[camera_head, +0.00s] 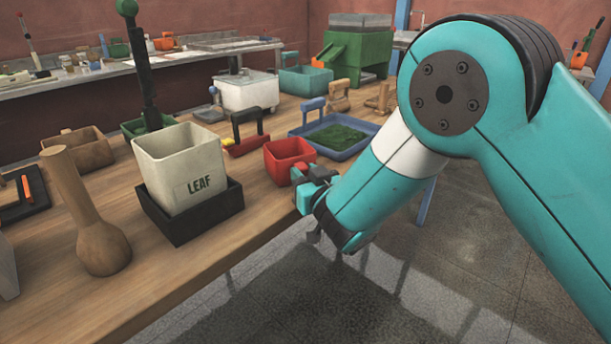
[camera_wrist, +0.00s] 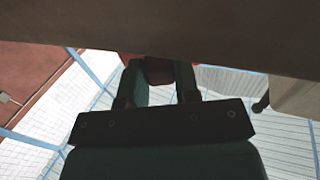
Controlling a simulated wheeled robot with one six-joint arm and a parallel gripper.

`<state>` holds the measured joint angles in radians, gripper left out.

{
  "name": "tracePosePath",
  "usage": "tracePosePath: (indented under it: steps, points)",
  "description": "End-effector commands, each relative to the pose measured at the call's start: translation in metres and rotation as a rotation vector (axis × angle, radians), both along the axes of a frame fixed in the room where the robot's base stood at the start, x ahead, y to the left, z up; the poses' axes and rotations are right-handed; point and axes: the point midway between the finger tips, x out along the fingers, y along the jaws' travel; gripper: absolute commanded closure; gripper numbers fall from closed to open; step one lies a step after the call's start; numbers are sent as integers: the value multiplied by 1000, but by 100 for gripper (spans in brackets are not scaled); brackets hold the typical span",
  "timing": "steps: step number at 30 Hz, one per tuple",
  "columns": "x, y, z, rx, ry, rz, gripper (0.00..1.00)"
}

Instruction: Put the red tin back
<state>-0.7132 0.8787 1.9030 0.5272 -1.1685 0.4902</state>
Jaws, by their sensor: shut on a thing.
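The red tin (camera_head: 287,153) is a small open square box near the front edge of the wooden table, just left of my gripper (camera_head: 303,178). My gripper reaches in from the right, over the table's edge, and is shut on the tin's near side. In the wrist view, a dark reddish piece of the tin (camera_wrist: 158,70) shows between the two fingers of my gripper (camera_wrist: 161,82). The tin looks upright. I cannot tell whether its base touches the table, since the gripper hides part of it.
A cream LEAF bin (camera_head: 180,160) stands in a black tray (camera_head: 208,217) to the left. A blue tray (camera_head: 350,150) with green leaf lies behind the tin, and a red scoop with a black handle (camera_head: 247,140) lies behind left. Bare wood (camera_head: 215,265) lies in front.

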Motion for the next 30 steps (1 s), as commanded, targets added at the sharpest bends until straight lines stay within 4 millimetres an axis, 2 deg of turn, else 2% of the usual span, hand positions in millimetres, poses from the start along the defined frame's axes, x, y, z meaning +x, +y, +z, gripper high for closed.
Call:
tracePosePath:
  steps: [1, 2, 5, 16, 21, 30]
  points:
    - [0, 0, -3, 0, -1, 0, 100]
    - [0, 0, -3, 0, 0, 0, 68]
    - [0, 0, -2, 0, 0, 0, 45]
    - [-1, 0, 3, 0, 1, 0, 45]
    - [-24, -12, -7, -2, 1, 2, 45]
    - [-73, -40, -8, 0, -1, 2, 45]
